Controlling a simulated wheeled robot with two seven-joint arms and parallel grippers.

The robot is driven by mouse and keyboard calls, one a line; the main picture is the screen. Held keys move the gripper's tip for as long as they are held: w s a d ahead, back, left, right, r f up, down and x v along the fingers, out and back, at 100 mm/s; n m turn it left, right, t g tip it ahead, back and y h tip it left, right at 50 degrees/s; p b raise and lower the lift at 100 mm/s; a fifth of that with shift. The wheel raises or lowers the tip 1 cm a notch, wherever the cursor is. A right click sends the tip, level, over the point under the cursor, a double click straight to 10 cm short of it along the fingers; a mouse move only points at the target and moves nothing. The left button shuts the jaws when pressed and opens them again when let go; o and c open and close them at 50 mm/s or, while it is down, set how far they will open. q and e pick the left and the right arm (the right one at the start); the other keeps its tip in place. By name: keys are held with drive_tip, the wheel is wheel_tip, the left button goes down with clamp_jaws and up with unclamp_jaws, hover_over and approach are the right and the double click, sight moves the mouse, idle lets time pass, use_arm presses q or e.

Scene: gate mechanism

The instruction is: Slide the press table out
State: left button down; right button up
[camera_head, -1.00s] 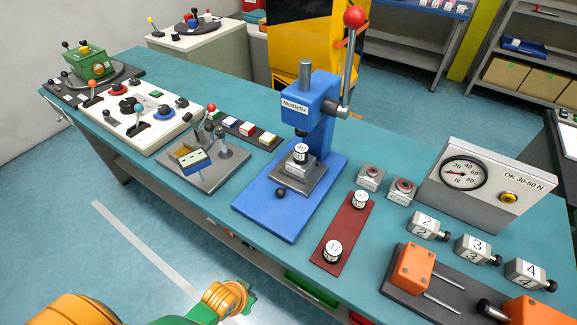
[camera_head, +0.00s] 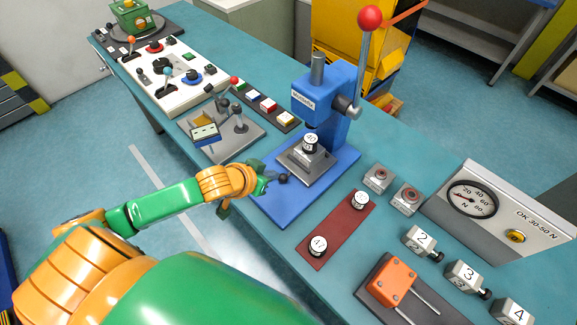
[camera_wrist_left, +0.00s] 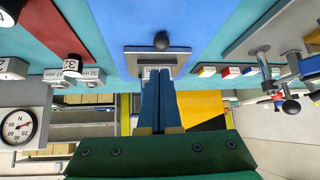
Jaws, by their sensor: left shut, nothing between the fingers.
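The blue press (camera_head: 335,95) stands on its blue base (camera_head: 335,175), its lever upright with a red ball (camera_head: 370,18). The press table (camera_head: 298,163) is a grey plate on that base, bearing a white-and-black weight marked 40 (camera_head: 310,142). A dark round knob (camera_head: 283,179) is at the table's front; it also shows in the left wrist view (camera_wrist_left: 161,40). My left gripper (camera_head: 266,176) is shut and empty, close beside the knob; I cannot tell whether they touch. In the left wrist view its blue fingers (camera_wrist_left: 162,78) are together, pointing toward the table. My right gripper is out of view.
A dark red strip (camera_head: 340,226) with two weights lies right of the press. A grey fixture (camera_head: 218,140) and control panel (camera_head: 172,82) are on the left. A gauge box (camera_head: 490,210) and numbered blocks are on the right. The floor before the bench is clear.

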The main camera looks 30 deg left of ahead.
sight(290, 170)
use_arm(q)
drive_tip(key=x, duration=0.8)
drive_tip(key=shift+w+a+f, duration=0.1)
drive_tip(key=shift+w+a, duration=0.05)
drive_tip(key=shift+w, duration=0.4)
drive_tip(key=shift+w+f, duration=0.3)
drive_tip(key=shift+f, duration=0.05)
drive_tip(key=shift+s, duration=0.1)
